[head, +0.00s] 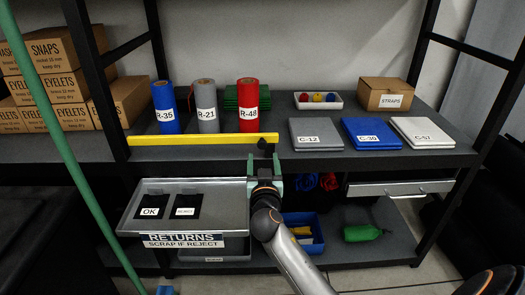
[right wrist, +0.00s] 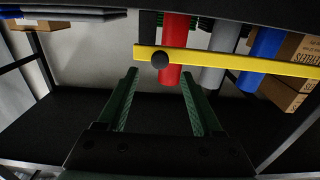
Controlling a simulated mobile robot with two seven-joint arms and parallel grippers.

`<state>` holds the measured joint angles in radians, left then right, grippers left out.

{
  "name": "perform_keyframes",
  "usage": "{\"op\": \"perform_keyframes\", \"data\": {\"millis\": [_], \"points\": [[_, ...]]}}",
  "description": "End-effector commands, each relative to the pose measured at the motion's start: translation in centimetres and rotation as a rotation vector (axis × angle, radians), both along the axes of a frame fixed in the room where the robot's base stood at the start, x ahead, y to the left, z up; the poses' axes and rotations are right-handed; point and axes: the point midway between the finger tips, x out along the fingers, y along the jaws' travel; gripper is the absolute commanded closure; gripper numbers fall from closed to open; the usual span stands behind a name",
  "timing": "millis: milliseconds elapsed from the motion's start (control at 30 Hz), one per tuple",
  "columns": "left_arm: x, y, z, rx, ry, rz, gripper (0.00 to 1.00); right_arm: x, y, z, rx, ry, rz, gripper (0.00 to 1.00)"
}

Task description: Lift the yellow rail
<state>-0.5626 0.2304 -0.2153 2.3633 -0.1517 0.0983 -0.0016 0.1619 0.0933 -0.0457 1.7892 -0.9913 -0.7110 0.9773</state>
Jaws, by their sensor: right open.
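The yellow rail (head: 203,140) runs across the front of the upper shelf, before the rolls, with a black knob (head: 263,144) near its right end. The rail (right wrist: 240,65) and its knob (right wrist: 159,60) also show in the right wrist view. My right gripper (head: 264,163) is open and empty, with its green fingers pointing at the rail's knob end. In the right wrist view, the gap between the fingertips (right wrist: 160,73) lines up with the knob; I cannot tell whether they touch the rail. My left gripper is not in view.
Blue, grey and red rolls (head: 247,97) stand behind the rail. Flat folders (head: 317,135), a small tray (head: 318,107) and a straps box (head: 394,94) lie to the right. A returns tray (head: 222,220) sits below. A green pole (head: 62,130) crosses the left side.

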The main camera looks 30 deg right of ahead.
Motion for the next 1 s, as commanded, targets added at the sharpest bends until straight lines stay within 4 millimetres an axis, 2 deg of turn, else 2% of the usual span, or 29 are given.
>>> {"op": "perform_keyframes", "data": {"millis": [100,300,733,1000], "points": [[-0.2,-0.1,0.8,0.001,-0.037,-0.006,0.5,2.0,-1.3,0.0,-0.004,0.0,-0.001,0.33],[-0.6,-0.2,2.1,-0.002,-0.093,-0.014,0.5,4.0,-2.5,0.0,-0.002,0.0,0.0,0.33],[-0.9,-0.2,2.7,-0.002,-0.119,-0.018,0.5,4.7,-2.9,0.0,0.001,0.001,0.001,0.33],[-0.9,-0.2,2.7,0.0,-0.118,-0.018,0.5,4.7,-2.9,-0.1,0.0,0.001,0.001,0.63]]}}
